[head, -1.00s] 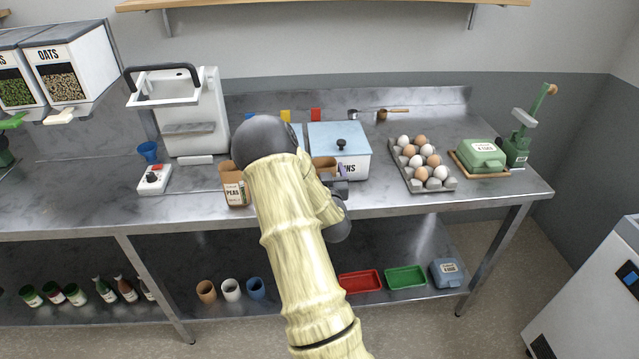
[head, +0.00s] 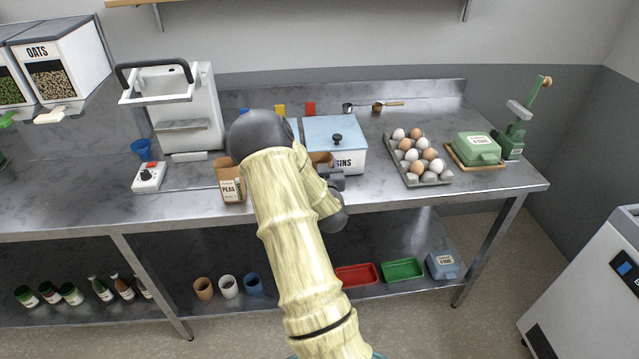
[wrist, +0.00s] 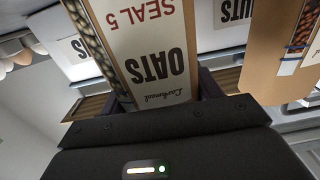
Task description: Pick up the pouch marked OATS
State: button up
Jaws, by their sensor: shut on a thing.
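The pouch marked OATS (wrist: 155,50) fills the middle of the wrist view, with its label and "SEAL 5" print facing the camera and a clear side window showing the grains. My gripper (wrist: 160,98) is shut on this pouch, with a dark finger at each side of it. In the head view, a small brown piece of the pouch (head: 321,159) shows behind my arm, in front of the blue-lidded bin; my arm hides the rest. I cannot tell from these views whether its base touches the table.
A kraft pouch marked PEAS (head: 231,188) stands left of my arm. The blue-lidded bin (head: 345,158) is close behind my gripper. An egg tray (head: 418,160) and a green box (head: 476,149) stand to the right. The front right tabletop is clear.

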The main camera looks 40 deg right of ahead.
notch_tip(320, 180, up, 10)
jog(key=shift+b, duration=0.35)
jog(key=shift+w, duration=0.15)
dwell(0.4)
jog(key=shift+s+d, duration=0.1)
jog(key=shift+s, duration=0.1)
jog(key=shift+w, duration=0.1)
